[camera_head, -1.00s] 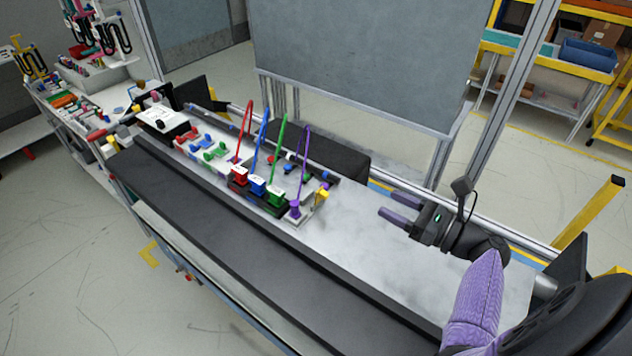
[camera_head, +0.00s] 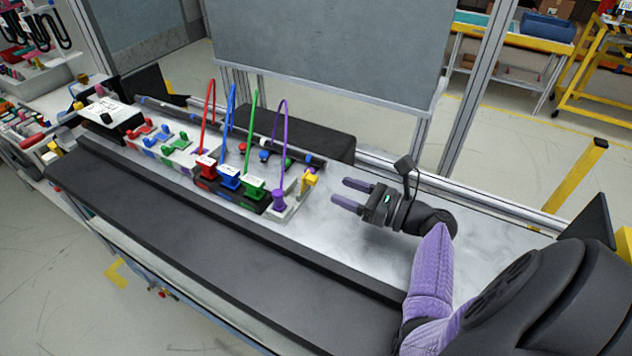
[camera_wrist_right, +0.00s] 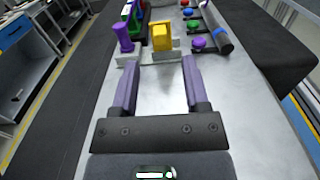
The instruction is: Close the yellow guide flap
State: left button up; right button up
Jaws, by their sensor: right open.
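The yellow guide flap (camera_head: 309,181) stands raised at the right end of the dashboard module, on a pale base (camera_head: 283,213) beside the purple plug (camera_head: 279,199). In the right wrist view the yellow flap (camera_wrist_right: 161,37) is ahead of the fingers, next to the purple plug (camera_wrist_right: 123,37). My right gripper (camera_head: 346,194) is open and empty, to the right of the flap and apart from it. Its purple fingers also show in the right wrist view (camera_wrist_right: 161,85), pointing toward the flap. My left gripper is not in view.
Red (camera_head: 206,166), blue (camera_head: 229,177) and green (camera_head: 253,187) plugs with cables stand left of the purple one. A dark bar with coloured knobs (camera_wrist_right: 216,33) lies behind them. The metal table top (camera_head: 345,240) around my right gripper is clear.

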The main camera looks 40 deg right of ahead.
aim_at(317, 180)
jog(key=x, duration=0.7)
